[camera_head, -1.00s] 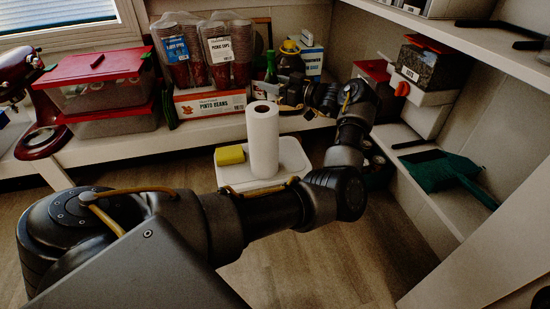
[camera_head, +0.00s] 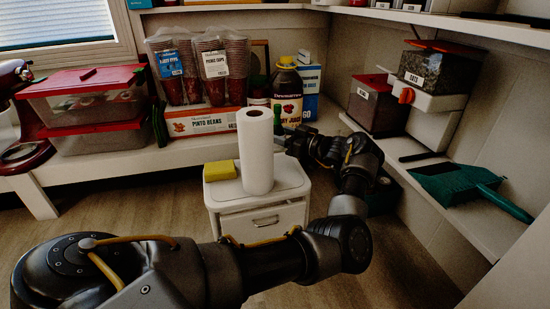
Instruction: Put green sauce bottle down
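The green sauce bottle (camera_head: 277,118) shows as a small dark green neck in front of the juice bottle; its lower part is hidden behind the paper towel roll and my gripper. My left gripper (camera_head: 289,143) is at the bottle, just right of the roll and near the back right of the white cart. Its fingers are small and dark and appear shut on the bottle. I cannot tell whether the bottle touches a surface. My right gripper is not in view.
A paper towel roll (camera_head: 256,152) and yellow sponge (camera_head: 220,170) stand on the white cart (camera_head: 293,174). Behind on the shelf are a juice bottle (camera_head: 287,86), the pinto beans box (camera_head: 200,123), cup stacks and red-lidded bins (camera_head: 85,108). A green dustpan (camera_head: 460,183) lies on the right shelf.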

